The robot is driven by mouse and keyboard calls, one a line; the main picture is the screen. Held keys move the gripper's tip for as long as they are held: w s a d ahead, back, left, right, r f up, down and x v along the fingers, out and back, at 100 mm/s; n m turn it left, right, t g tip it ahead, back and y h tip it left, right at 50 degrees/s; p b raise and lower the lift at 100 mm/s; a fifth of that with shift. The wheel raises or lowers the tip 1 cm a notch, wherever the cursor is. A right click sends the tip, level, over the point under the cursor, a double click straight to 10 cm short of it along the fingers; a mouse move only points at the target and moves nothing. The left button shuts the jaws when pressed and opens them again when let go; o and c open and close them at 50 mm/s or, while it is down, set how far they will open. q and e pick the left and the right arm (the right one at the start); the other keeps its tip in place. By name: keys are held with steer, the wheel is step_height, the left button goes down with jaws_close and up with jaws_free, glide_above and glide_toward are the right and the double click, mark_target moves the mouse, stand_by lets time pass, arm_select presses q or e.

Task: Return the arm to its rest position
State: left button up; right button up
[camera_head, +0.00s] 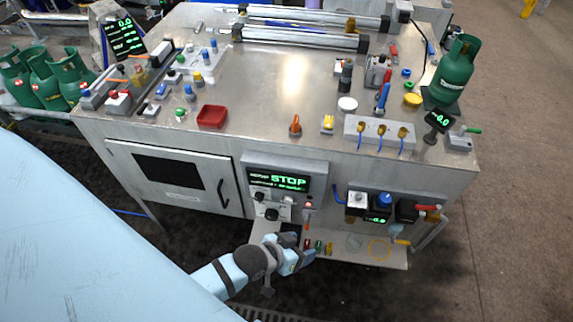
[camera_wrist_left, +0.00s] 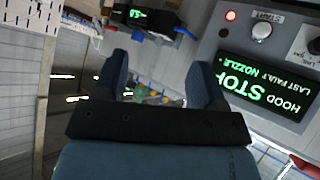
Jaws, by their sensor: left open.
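My left arm comes in from the lower left in the head view, light blue with dark joints. Its gripper (camera_head: 303,257) is low in front of the steel workbench (camera_head: 265,85), beside the lower shelf and below the STOP display panel (camera_head: 279,180). In the left wrist view the two blue fingers of the left gripper (camera_wrist_left: 160,78) stand apart with nothing held between them. The STOP panel (camera_wrist_left: 262,88) shows upside down on the right there, apart from the fingers. My right gripper shows in neither view.
The lower shelf (camera_head: 340,254) holds small coloured parts close to the gripper. A valve box (camera_head: 378,205) juts out to the right above it. A red tray (camera_head: 212,116) and several fittings cover the bench top. Green cylinders (camera_head: 455,72) stand at both sides. Open floor lies right.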

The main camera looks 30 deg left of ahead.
arm_select(q)
steer(key=shift+s+a, duration=0.55)
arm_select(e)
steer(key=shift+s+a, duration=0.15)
arm_select(q)
steer(key=shift+m+t+y, duration=0.5)
steer(key=shift+m, duration=0.2)
steer(key=s, duration=0.1)
steer(key=s+a, duration=0.2)
steer(key=shift+s+a+r+p, duration=0.2)
steer(key=shift+a+r+p, duration=0.05)
steer(key=shift+p, duration=0.1)
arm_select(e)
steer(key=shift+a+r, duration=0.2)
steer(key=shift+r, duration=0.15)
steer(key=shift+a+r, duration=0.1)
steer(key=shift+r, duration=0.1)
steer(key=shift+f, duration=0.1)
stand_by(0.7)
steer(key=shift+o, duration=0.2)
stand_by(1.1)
